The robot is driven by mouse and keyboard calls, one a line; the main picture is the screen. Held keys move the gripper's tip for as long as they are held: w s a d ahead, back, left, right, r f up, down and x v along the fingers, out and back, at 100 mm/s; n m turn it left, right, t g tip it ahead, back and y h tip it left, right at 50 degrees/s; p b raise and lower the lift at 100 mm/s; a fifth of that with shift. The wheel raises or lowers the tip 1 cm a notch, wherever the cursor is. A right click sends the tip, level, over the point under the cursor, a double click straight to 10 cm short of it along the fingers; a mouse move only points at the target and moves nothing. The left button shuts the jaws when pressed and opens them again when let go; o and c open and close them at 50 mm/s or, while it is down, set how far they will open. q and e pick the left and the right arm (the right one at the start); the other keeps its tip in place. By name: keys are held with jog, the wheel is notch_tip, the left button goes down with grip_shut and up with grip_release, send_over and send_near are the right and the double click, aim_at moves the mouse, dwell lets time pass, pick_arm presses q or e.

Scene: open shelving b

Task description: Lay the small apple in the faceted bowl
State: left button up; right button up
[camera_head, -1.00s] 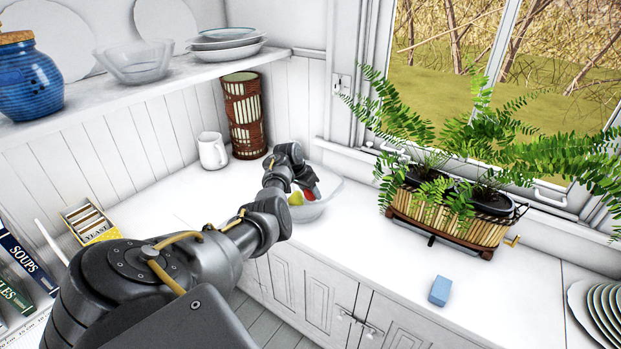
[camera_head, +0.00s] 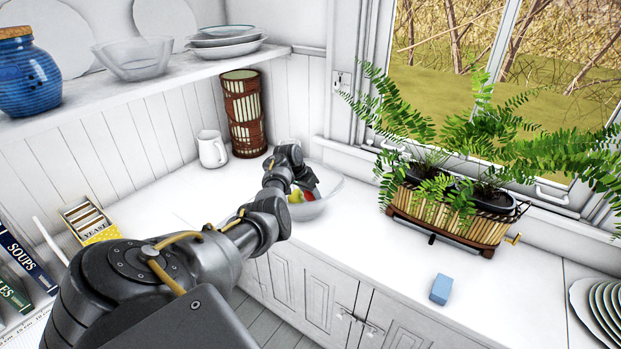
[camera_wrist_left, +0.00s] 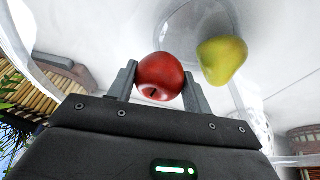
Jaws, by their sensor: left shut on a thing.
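The small red apple (camera_wrist_left: 160,77) is between the two fingers of my left gripper (camera_wrist_left: 158,85), which is shut on it. In the head view the apple (camera_head: 314,192) shows just beyond the gripper (camera_head: 299,180), at a clear glass bowl (camera_head: 327,203) on the counter. A yellow-green pear (camera_wrist_left: 222,60) is in this bowl, beside the apple. In the wrist view the bowl's clear wall surrounds the gripper's fingers. I cannot tell whether the apple touches the bowl's bottom. My right gripper is not in view.
Another clear bowl (camera_head: 133,60) stands on the shelf at upper left. A white mug (camera_head: 212,150) and a red-brown woven cylinder (camera_head: 245,115) are behind the gripper. A fern planter (camera_head: 448,220) and a blue block (camera_head: 440,289) are to the right. Counter between them is free.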

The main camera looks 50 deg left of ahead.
pick_arm(q)
jog(key=shift+f+b, duration=0.7)
jog(key=shift+f, duration=0.25)
dwell(0.4)
jog(key=o, duration=1.1)
jog(key=shift+c, duration=0.2)
jog(key=shift+r, duration=0.3)
jog(key=v, duration=1)
jog(key=shift+s, duration=0.2)
jog(key=shift+a+r, duration=0.1)
